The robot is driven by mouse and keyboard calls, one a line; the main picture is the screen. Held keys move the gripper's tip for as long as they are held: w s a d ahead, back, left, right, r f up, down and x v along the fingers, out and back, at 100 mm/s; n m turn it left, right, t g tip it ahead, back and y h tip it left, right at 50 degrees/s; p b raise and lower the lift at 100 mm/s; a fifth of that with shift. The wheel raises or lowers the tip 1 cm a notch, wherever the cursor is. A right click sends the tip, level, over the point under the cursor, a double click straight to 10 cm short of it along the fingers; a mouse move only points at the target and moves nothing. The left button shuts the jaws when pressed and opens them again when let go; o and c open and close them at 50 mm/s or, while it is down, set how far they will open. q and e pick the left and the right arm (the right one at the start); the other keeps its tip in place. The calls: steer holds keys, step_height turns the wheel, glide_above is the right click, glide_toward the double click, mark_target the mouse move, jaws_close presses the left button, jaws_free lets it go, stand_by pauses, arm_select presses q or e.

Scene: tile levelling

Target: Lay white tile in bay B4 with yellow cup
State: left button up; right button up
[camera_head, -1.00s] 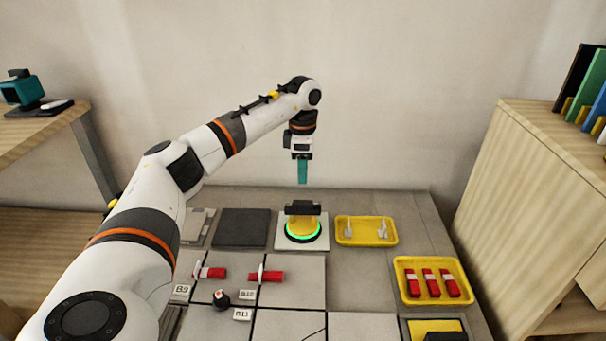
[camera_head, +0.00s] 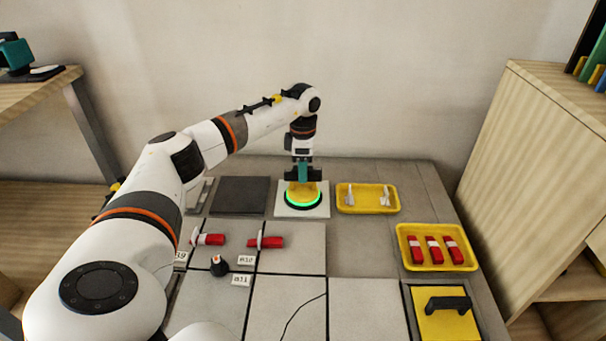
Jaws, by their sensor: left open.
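The yellow cup (camera_head: 296,189) with a glowing green ring at its base stands upright on the white tile (camera_head: 283,209) at the back middle of the work surface. My left gripper (camera_head: 303,175) points straight down at the top of the cup, around or just over its dark handle. Its jaws are open, and the handle is largely hidden by them. I cannot tell whether the fingers touch it. No label reading B4 is visible; the left foreground is covered by my left arm. My right gripper is not in view.
A dark grey tile (camera_head: 240,196) lies left of the white one. Yellow trays hold white pieces (camera_head: 367,211) and red pieces (camera_head: 437,267). Two red clamps (camera_head: 208,239) (camera_head: 266,241) and a small dark knob (camera_head: 218,266) stand among laid tiles. A yellow block with black handle (camera_head: 446,325) is front right.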

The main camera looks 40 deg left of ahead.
arm_select(q)
steer(key=shift+f, duration=0.5)
jaws_close()
stand_by(0.3)
jaws_free()
steer(key=shift+r, duration=0.1)
